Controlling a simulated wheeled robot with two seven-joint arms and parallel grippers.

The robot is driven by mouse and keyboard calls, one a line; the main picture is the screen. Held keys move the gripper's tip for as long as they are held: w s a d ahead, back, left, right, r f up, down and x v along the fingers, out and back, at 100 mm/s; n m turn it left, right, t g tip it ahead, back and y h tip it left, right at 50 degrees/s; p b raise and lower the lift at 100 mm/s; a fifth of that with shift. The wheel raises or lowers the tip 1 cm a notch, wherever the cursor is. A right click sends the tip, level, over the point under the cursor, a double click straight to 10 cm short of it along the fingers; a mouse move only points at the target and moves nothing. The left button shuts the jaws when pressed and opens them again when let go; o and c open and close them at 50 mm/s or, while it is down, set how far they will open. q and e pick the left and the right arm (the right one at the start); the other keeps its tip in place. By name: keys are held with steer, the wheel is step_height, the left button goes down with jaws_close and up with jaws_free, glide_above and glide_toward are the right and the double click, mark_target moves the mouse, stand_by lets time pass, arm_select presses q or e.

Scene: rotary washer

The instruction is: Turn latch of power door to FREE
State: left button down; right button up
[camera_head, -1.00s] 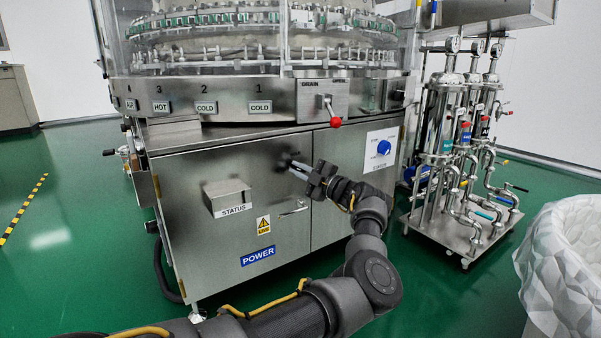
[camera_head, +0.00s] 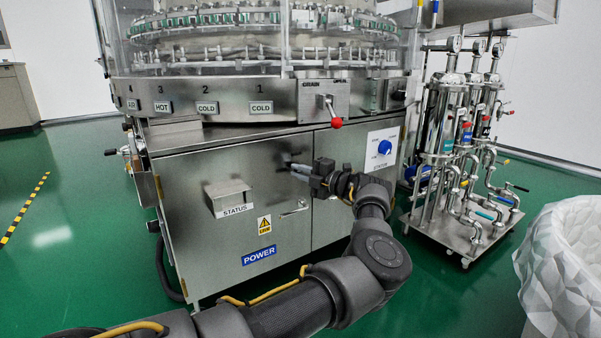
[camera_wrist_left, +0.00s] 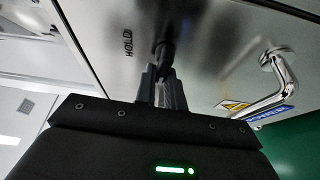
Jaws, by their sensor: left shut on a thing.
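The power door (camera_head: 178,180) is the steel cabinet door with the blue POWER label, and it looks closed. Its latch (camera_wrist_left: 164,47) is a small dark knob in the left wrist view, with the word HOLD printed to its left. My left gripper (camera_wrist_left: 166,82) is shut on the latch, its two fingers close around it. In the head view my left gripper (camera_head: 294,167) reaches the door's upper right area, and its fingers and wrist hide most of the latch. A FREE mark does not show. My right gripper is not in view.
A bar handle (camera_wrist_left: 275,88) sticks out from the door near the latch. A STATUS box (camera_head: 229,197) juts from the door to the left. A red-tipped lever (camera_head: 335,122) and a blue knob (camera_head: 384,147) sit above and right.

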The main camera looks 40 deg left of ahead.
arm_select(q)
steer(key=shift+s, duration=0.1)
steer(key=c, duration=1.5)
jaws_free()
steer(key=shift+a, duration=0.1)
steer(key=d+p, duration=0.2)
steer(key=d, duration=0.1)
steer(key=d+p, duration=0.1)
steer(key=d, duration=0.3)
steer(key=w+d+p, duration=0.1)
steer(key=d+p, duration=0.1)
steer(key=d, duration=0.2)
steer(key=shift+f+p, duration=0.2)
steer(key=shift+p, duration=0.15)
steer(key=shift+w, duration=0.1)
